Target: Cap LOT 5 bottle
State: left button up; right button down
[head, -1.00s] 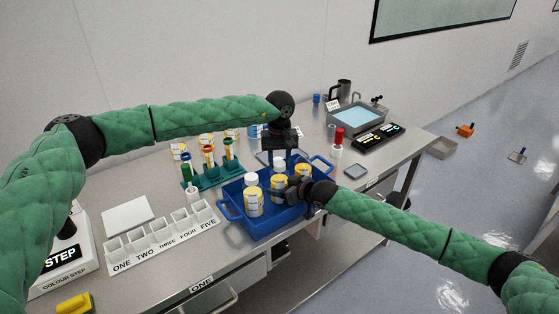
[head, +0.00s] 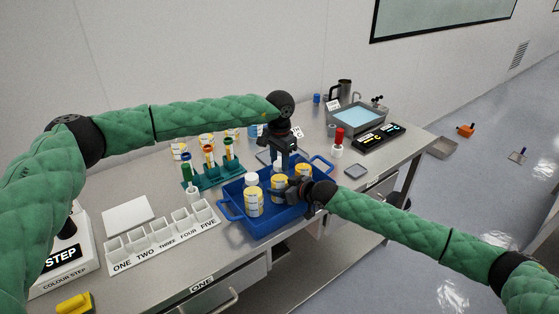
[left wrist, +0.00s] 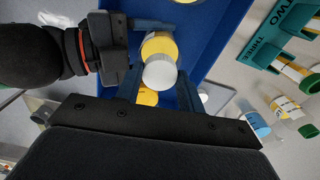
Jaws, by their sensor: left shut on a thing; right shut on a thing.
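A white-labelled yellow bottle (head: 279,184) stands in the blue tray (head: 262,229), in the middle of the bottles there. My right gripper (head: 289,189) is shut on its body from the right; this hand also shows in the left wrist view (left wrist: 125,45). My left gripper (head: 279,163) points down over the bottle and is shut on a white cap (left wrist: 160,73). The cap sits at the bottle's top; I cannot tell whether it is seated. A second bottle (head: 254,203) with a white cap stands to the left, another yellow bottle (head: 303,169) to the right. The lot numbers are not legible.
A green rack (head: 208,178) with tubes stands behind the tray's left side. A white numbered holder (head: 165,240) is at the front left. A water bath (head: 357,117) and a black device (head: 378,138) are at the right. The tray's walls surround the bottles closely.

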pick_arm(q)
jog(key=shift+w+a, duration=0.1)
jog(key=o, duration=0.9)
jog(key=shift+o, duration=0.2)
jog(key=shift+r, duration=2.3)
jog(key=shift+f, duration=0.1)
jog(key=shift+c, duration=0.4)
